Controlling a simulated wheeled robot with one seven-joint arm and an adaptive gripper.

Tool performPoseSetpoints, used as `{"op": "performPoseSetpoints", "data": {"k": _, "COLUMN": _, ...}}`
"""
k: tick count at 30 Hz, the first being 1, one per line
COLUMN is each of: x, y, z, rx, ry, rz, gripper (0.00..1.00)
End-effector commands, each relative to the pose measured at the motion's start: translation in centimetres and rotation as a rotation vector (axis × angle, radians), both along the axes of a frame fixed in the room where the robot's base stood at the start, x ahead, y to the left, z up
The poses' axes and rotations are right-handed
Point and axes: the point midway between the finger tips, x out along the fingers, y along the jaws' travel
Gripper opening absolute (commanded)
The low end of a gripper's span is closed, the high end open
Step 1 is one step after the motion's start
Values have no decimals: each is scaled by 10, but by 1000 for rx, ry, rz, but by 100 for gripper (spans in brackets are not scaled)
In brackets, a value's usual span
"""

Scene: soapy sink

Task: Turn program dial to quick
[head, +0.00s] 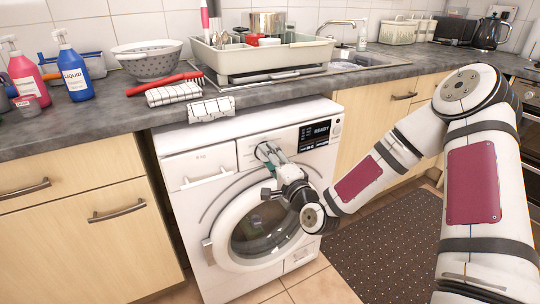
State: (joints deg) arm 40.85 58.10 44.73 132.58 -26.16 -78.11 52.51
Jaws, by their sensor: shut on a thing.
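The white washing machine (185,197) stands under the worktop with its round door (216,243) shut. Its program dial (261,152) is on the upper front panel, left of the black display (314,134), which reads "READY". My gripper (266,156) is at the dial, its fingers pointing up and left onto it, and it is shut on the dial. The fingers cover most of the dial, so its pointer and the program marks cannot be read.
The worktop above holds a striped cloth (173,93), a red-handled tool (164,84), a colander (148,61) and spray bottles (73,69). A dish rack (262,61) stands by the sink. A dark dotted mat (378,252) lies on the floor at right.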

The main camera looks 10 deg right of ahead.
Motion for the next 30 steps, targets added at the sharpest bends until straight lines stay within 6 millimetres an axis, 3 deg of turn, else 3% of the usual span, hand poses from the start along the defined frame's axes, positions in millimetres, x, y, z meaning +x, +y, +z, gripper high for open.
{"op": "performPoseSetpoints", "data": {"k": 15, "x": 0, "y": 0, "z": 1, "rx": 417, "ry": 122, "rz": -2, "gripper": 14}}
{"op": "performPoseSetpoints", "data": {"k": 30, "x": 0, "y": 1, "z": 1, "rx": 568, "ry": 167, "rz": -1, "gripper": 14}}
